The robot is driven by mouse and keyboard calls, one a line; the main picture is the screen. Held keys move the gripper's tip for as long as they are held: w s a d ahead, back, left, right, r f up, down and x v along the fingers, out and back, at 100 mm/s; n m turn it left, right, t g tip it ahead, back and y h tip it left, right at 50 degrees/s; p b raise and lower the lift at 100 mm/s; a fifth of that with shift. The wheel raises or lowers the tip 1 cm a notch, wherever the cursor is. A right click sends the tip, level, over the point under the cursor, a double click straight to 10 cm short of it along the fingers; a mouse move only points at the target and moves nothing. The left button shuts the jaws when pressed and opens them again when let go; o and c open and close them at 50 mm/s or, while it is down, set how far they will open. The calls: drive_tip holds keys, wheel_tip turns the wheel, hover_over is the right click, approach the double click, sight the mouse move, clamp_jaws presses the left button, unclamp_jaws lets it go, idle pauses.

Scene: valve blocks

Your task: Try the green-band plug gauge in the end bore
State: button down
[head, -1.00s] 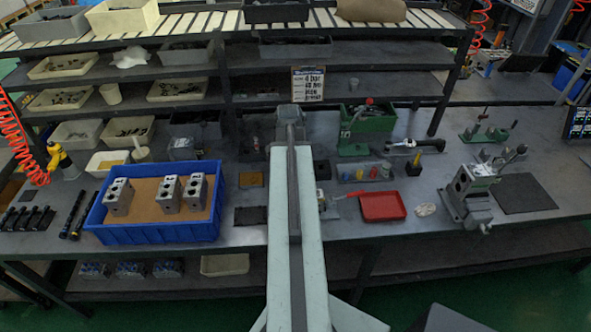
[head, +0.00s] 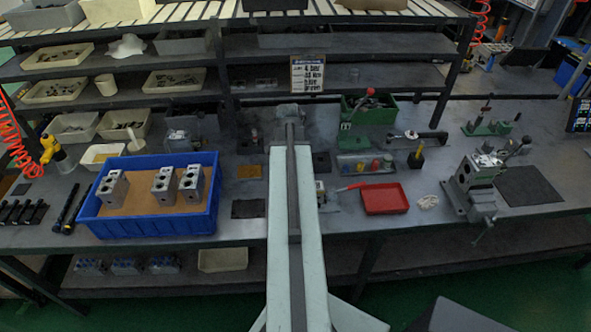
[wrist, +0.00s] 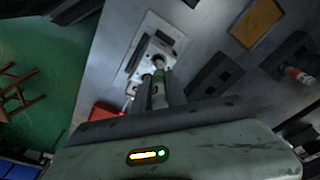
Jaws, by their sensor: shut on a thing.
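In the wrist view my gripper (wrist: 158,88) is shut on the green-band plug gauge (wrist: 159,76). The gauge's tip lines up with the block in the picture. I cannot tell whether it is in the bore, touching or just short of it. In the head view my arm runs away from me over the bench, and the gripper and gauge cannot be made out.
A blue bin (head: 88,218) holds three metal blocks on the left. A red tray (head: 385,199) and a small gauge rack (head: 364,167) lie right of my arm. A vise (head: 478,197) stands farther right. An orange pad (wrist: 257,22) and dark blocks (wrist: 215,76) lie near the block.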

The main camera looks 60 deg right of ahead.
drive_tip(key=shift+f+b, duration=1.9)
idle(0.4)
drive_tip(key=shift+r, duration=0.1)
idle(0.9)
